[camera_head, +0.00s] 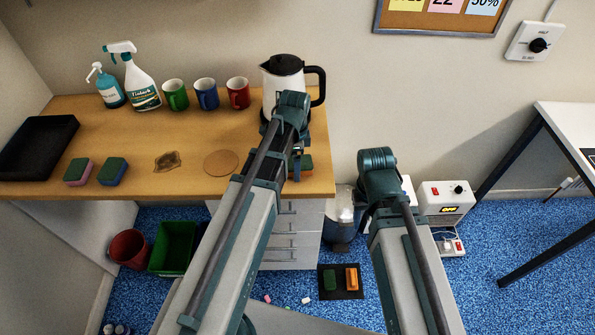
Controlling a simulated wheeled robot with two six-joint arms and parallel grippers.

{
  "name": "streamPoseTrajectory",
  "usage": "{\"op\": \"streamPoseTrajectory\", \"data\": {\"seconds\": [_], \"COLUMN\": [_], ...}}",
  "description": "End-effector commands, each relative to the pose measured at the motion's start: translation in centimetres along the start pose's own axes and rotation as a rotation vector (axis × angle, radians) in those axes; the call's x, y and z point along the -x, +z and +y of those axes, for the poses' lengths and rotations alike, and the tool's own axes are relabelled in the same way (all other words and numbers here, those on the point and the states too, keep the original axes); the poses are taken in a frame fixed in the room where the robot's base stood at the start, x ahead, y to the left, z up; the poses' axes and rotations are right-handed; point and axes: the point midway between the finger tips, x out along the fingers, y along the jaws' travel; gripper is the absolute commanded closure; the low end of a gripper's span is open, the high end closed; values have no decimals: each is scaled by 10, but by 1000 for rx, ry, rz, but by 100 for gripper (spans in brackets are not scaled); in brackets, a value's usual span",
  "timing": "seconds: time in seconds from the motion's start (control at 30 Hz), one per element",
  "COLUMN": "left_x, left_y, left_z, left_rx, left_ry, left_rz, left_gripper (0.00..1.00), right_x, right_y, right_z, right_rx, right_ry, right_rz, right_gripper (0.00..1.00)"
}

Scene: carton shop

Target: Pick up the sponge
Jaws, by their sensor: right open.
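A pink sponge with a dark scouring top (78,172) and a blue sponge with a green top (113,172) lie side by side at the left front of the wooden counter (140,130). A third sponge, reddish with a green top (307,163), lies at the counter's right end, partly hidden by my left arm. The end of my left arm (297,166) hangs low beside this third sponge; its jaws are too hidden to read, and contact cannot be told. My right gripper (379,168) is open, right of the counter and apart from the sponges.
A black tray (38,150), spray bottle (142,85), pump bottle (109,90), three mugs (206,94) and a kettle (284,75) stand on the counter. A brown stain (167,161) and round coaster (221,163) lie midway. Bins (174,246) stand on the blue floor.

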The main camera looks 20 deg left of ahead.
Motion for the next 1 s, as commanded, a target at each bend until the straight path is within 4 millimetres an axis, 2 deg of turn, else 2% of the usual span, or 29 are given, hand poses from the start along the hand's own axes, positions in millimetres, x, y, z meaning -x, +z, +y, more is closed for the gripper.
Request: {"op": "streamPoseTrajectory", "data": {"seconds": [0.23, 0.6, 0.67, 0.87, 1.0], "left_x": [0, 0, 0, 0, 7], "left_y": [0, 0, 0, 0, -2], "left_z": [0, 0, 0, 0, 1], "left_rx": [0, 0, 0, 0, 0], "left_ry": [0, 0, 0, 0, 0], "left_rz": [0, 0, 0, 0, 0], "left_gripper": [2, 68, 78, 78, 78], "right_x": [0, 0, 0, 0, 7], "right_y": [0, 0, 0, 0, 0], "right_z": [0, 0, 0, 0, 1], "right_rx": [0, 0, 0, 0, 0], "right_ry": [0, 0, 0, 0, 0], "right_rz": [0, 0, 0, 0, 0], "right_gripper": [50, 50, 50, 50, 50]}}
